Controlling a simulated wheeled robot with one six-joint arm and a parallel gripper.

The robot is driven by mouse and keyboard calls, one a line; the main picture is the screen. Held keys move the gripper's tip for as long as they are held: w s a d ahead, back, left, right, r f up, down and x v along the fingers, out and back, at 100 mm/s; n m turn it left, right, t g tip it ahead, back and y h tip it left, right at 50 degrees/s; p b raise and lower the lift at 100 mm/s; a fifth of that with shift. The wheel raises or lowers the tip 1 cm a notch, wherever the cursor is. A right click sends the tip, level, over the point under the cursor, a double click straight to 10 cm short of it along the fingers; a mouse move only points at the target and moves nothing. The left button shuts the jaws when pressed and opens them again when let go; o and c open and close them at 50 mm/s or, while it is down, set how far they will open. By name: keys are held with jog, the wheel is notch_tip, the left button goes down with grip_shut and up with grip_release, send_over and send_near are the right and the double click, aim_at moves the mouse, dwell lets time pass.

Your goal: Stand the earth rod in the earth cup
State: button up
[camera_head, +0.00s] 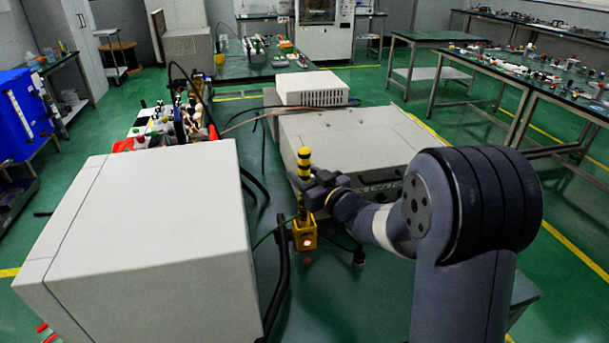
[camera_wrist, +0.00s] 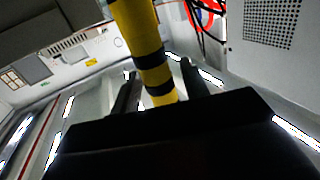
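The earth rod (camera_head: 304,163), banded yellow and black, stands upright near the middle of the head view. Below it is the yellow earth cup (camera_head: 304,237), with a red light on its front. The rod's lower end meets the cup's top, but my gripper partly hides it and I cannot tell how deep it sits. My gripper (camera_head: 311,187) is around the rod's middle. In the wrist view the rod (camera_wrist: 152,65) runs between the two fingers of my gripper (camera_wrist: 158,75), with light gaps beside it, so the fingers look open. The cup is not visible there.
A large pale cabinet (camera_head: 150,235) stands at the left and another (camera_head: 350,140) behind the rod. Black cables (camera_head: 281,275) hang beside the cup. Workbenches (camera_head: 560,85) line the right. Green floor is free between them.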

jog(key=shift+o, duration=0.7)
jog(key=shift+d, duration=0.1)
jog(key=shift+s+d, duration=0.15)
jog(key=shift+s, duration=0.1)
jog(key=b+v, duration=0.1)
jog(key=v, duration=0.9)
